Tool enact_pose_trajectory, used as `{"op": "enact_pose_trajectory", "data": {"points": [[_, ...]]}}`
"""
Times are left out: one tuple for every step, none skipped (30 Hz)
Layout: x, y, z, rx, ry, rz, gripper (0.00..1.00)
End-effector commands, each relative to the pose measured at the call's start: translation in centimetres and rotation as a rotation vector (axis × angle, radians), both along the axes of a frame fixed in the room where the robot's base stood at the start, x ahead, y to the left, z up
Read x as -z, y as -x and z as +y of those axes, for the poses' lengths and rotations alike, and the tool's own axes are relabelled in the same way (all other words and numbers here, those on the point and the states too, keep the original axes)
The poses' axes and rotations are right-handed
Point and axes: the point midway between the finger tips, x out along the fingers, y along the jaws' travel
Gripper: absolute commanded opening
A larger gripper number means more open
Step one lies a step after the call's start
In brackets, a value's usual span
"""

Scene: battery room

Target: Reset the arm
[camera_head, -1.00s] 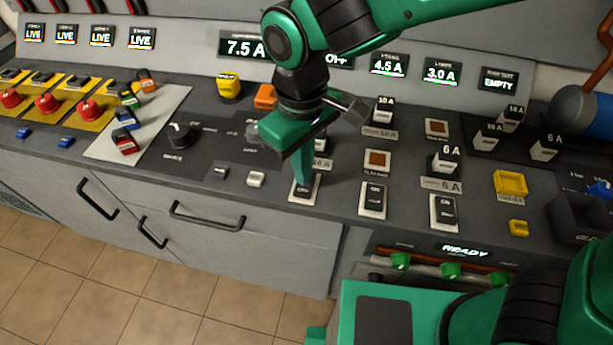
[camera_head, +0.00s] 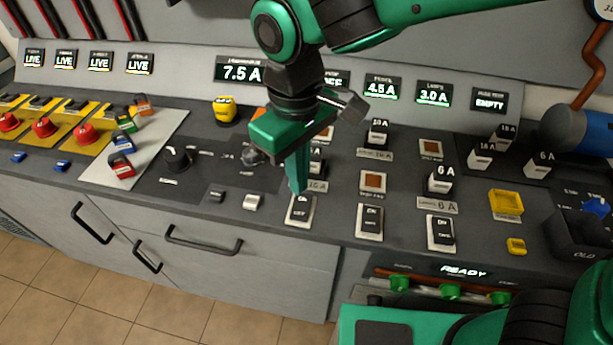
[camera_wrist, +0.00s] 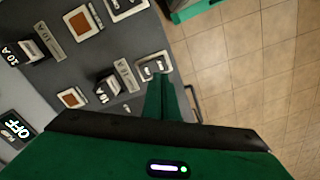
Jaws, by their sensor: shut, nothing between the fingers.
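My gripper (camera_head: 298,190) is shut and empty, its green fingers pointing down over the front of the dark console (camera_head: 335,225). The fingertips are just above or at the back edge of the leftmost black rocker switch (camera_head: 300,210) in a white frame; I cannot tell whether they touch it. In the wrist view the closed fingers (camera_wrist: 160,78) end beside that same switch (camera_wrist: 152,67). The arm reaches in from the upper right and hides part of the display panel and a fuse behind the gripper.
Two more rocker switches (camera_head: 370,222) (camera_head: 441,233) stand to the right. Fuses such as the 6 A one (camera_head: 439,182) stick up behind them. A yellow holder (camera_head: 505,203), a dark OLD bin (camera_head: 580,238) and a blue cylinder (camera_head: 590,130) are at right. Coloured padlocks (camera_head: 122,165) lie at left.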

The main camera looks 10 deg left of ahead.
Motion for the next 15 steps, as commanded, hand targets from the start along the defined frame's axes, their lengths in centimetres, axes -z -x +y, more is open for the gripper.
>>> {"op": "enact_pose_trajectory", "data": {"points": [[0.0, 0.0, 0.0, 0.000, 0.000, 0.000, 0.00], [0.0, 0.0, 0.0, 0.000, 0.000, 0.000, 0.00], [0.0, 0.0, 0.0, 0.000, 0.000, 0.000, 0.00], [0.0, 0.0, 0.0, 0.000, 0.000, 0.000, 0.00], [0.0, 0.0, 0.0, 0.001, 0.000, 0.000, 0.00], [0.0, -0.2, -0.2, 0.006, 0.000, 0.000, 0.00], [0.0, -0.4, -0.5, 0.013, 0.001, -0.001, 0.00], [-0.1, -0.6, -0.8, 0.024, 0.001, -0.001, 0.00], [-0.2, -1.2, -1.6, 0.046, 0.001, -0.003, 0.00], [-0.2, -1.7, -2.4, 0.067, 0.001, -0.004, 0.00], [-0.3, -2.3, -3.3, 0.092, 0.001, -0.005, 0.00], [-0.5, -3.1, -4.7, 0.131, 0.003, -0.006, 0.00], [-0.6, -3.7, -5.9, 0.163, 0.003, -0.008, 0.00], [-0.7, -4.4, -7.3, 0.198, 0.004, -0.009, 0.00], [-0.8, -5.2, -9.2, 0.248, 0.005, -0.011, 0.00]]}}
